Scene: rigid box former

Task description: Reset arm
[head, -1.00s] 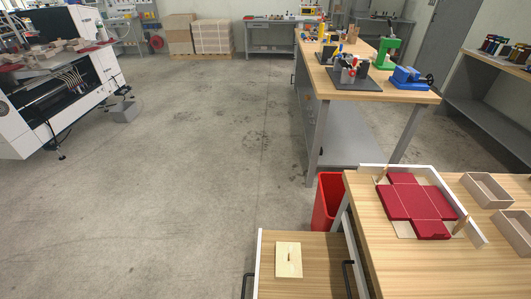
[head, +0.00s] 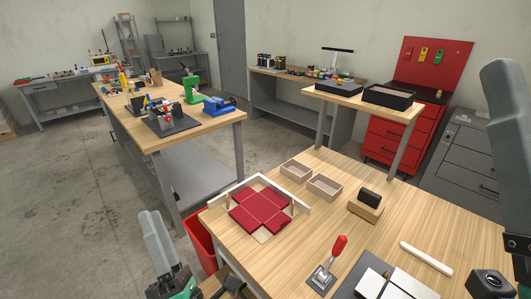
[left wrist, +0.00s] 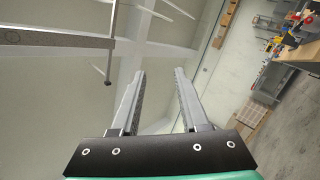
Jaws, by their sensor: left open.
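My left gripper (head: 157,238) shows at the lower left of the head view, raised in front of the bench and clear of the things on it. In the left wrist view its two grey fingers (left wrist: 160,75) stand apart with nothing between them. Part of my right gripper (head: 508,120) shows as a large grey finger, cut off at the right edge of the head view. Whether it is open cannot be seen. The red cross-shaped box blank (head: 262,208) lies flat inside a white corner frame on the bench (head: 340,172).
Small open trays (head: 325,188), a wooden block with a dark top (head: 365,206), a red-handled lever (head: 328,266) and a white bar (head: 426,258) are on the bench. A red bin (head: 198,240) stands beside it. Open floor lies to the left.

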